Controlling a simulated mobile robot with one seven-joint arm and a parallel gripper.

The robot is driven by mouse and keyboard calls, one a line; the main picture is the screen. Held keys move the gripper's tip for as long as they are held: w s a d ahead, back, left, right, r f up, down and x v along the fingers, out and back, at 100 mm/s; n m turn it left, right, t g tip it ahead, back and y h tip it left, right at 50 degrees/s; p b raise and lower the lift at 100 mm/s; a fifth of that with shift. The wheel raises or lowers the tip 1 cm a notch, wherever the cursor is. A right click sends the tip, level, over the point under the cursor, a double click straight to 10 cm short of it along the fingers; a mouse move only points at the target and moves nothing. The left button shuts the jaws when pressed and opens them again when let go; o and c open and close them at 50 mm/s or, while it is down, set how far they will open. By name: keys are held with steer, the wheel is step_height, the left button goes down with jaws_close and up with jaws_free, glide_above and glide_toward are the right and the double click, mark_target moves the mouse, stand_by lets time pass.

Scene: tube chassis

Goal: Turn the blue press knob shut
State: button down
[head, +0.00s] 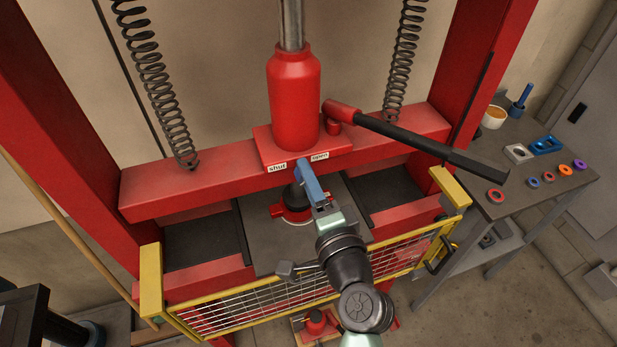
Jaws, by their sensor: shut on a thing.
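The blue press knob (309,183) shows as a long blue piece at the front of the red jack's base. Its far end lies between a "shut" label (277,168) on the left and an "open" label (319,156) on the right. My gripper (320,207) is shut on the near end of the blue knob, reaching in from the front. The fingertips are small and partly hidden by my wrist, and how far the knob is turned cannot be told.
The red jack (294,100) stands on the red crossbeam (215,173), with a black lever (425,143) reaching right. A dark part with a red base (290,208) sits below the knob. A yellow-framed mesh guard (245,307) crosses the front. A side table (520,178) holds rings and blocks.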

steer(key=shift+c, duration=2.2)
jaws_free()
steer(key=shift+s, duration=0.1)
steer(key=b+v, duration=0.3)
steer(key=v, duration=0.9)
steer(key=shift+s+d+b, duration=0.2)
steer(key=shift+s+b, duration=0.15)
